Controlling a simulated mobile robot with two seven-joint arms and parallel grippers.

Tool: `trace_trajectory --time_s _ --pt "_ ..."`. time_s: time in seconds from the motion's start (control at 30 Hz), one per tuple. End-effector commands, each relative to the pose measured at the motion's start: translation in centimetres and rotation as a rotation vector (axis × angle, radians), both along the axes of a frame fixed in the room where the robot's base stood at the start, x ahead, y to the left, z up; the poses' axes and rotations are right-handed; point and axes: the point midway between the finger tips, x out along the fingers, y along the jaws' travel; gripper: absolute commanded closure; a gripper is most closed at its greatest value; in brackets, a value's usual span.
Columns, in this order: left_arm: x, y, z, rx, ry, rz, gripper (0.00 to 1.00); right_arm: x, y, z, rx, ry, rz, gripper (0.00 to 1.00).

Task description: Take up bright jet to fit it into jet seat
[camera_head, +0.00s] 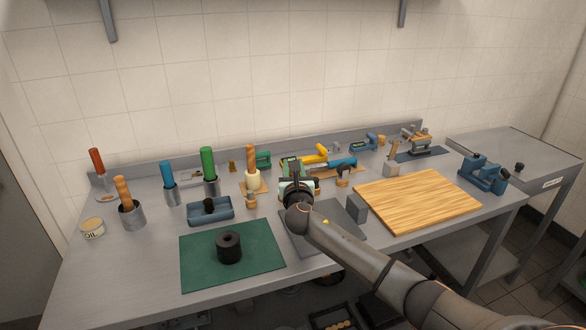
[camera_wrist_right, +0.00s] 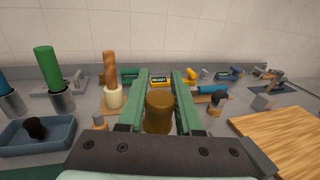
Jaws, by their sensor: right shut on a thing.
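My right gripper (camera_head: 295,178) is over the middle of the bench in the head view. In the right wrist view its two green fingers (camera_wrist_right: 160,84) are shut on a short brass-coloured cylinder (camera_wrist_right: 159,112), which looks like the bright jet. In the head view the hand hides this piece. A black cylinder with a hole in its top (camera_head: 229,247) stands on the green mat (camera_head: 196,262); I cannot tell whether it is the jet seat. A small brass piece (camera_head: 233,167) stands at the back of the bench. My left gripper is out of view.
A blue tray (camera_head: 222,216) holding a dark knob lies left of the hand. Handled tools stand in metal cups (camera_head: 132,217) farther left. A grey block (camera_head: 357,208) and a wooden board (camera_head: 415,200) are to the right. Blue clamps (camera_head: 482,176) stand at the right edge.

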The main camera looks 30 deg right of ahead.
Motion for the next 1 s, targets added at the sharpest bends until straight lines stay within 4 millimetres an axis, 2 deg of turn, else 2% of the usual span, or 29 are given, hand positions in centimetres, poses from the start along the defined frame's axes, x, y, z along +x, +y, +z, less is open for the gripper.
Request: trace_trajectory --time_s 0.47,0.83,1.0 --pt "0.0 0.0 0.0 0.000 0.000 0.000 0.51 0.0 0.0 3.2 -0.002 -0.001 0.000 1.00" --pt "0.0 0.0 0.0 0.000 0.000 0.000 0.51 0.0 0.0 3.4 -0.002 0.000 0.001 1.00" --pt "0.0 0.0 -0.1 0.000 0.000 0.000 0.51 -0.6 1.4 2.8 -0.003 0.004 0.017 1.00"
